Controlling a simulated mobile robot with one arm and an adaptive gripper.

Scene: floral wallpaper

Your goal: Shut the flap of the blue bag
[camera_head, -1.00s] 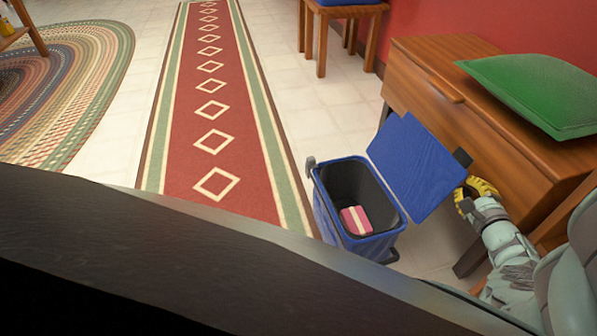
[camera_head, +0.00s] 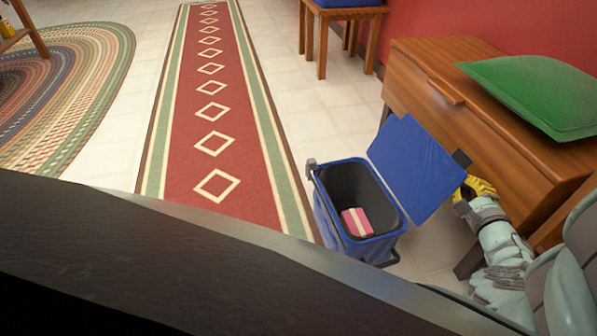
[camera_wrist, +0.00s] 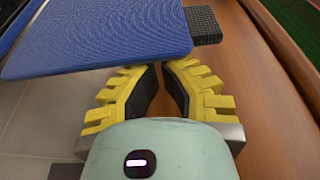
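The blue bag (camera_head: 328,218) stands on the floor, with its dark inside showing. Its blue flap (camera_head: 416,168) is open and tilts up and away to the right. A black tab (camera_head: 461,158) sticks out from the flap's outer edge. In the wrist view the flap (camera_wrist: 100,36) spans the upper left, with the ridged black tab (camera_wrist: 203,25) to its right. My gripper (camera_wrist: 160,65) has yellow fingers with dark pads, and their tips come close together beside the flap's edge. It holds nothing that I can see. In the head view my gripper (camera_head: 470,189) is right of the flap; contact is unclear.
A pink and cream box (camera_head: 356,222) lies inside the bag. A wooden cabinet (camera_head: 480,120) with a green cushion (camera_head: 535,92) stands close on the right. A red runner (camera_head: 210,130) and pale tiles lie left of the bag. A wooden stool (camera_head: 345,12) stands behind.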

